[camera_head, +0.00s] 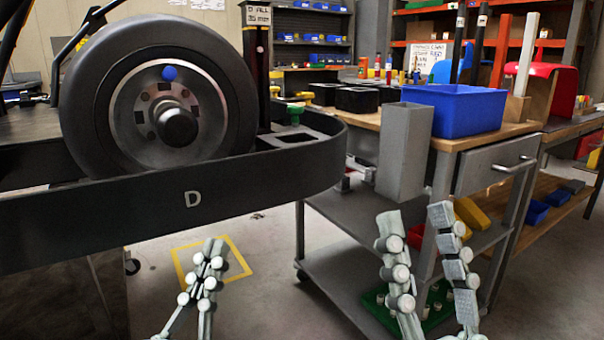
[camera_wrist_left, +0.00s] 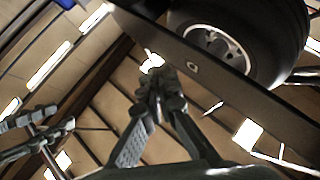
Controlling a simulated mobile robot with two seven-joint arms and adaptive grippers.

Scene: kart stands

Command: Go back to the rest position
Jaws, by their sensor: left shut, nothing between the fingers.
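My left gripper (camera_head: 214,246) is low in the head view, below the black curved band marked D, and its fingers are together with nothing between them. In the left wrist view my left gripper (camera_wrist_left: 160,84) also shows its fingertips meeting, with the wheel and band behind. My right gripper (camera_head: 414,216) is at the lower right of the head view, in front of the grey cart. Its two fingers stand well apart with nothing visible between them.
A kart wheel (camera_head: 232,92) with a blue knob on its hub stands behind the black band (camera_head: 110,212) at left. A workbench with a blue bin (camera_head: 455,108) and a grey square tube (camera_head: 403,150) is at right. Open floor (camera_head: 262,232) lies between them.

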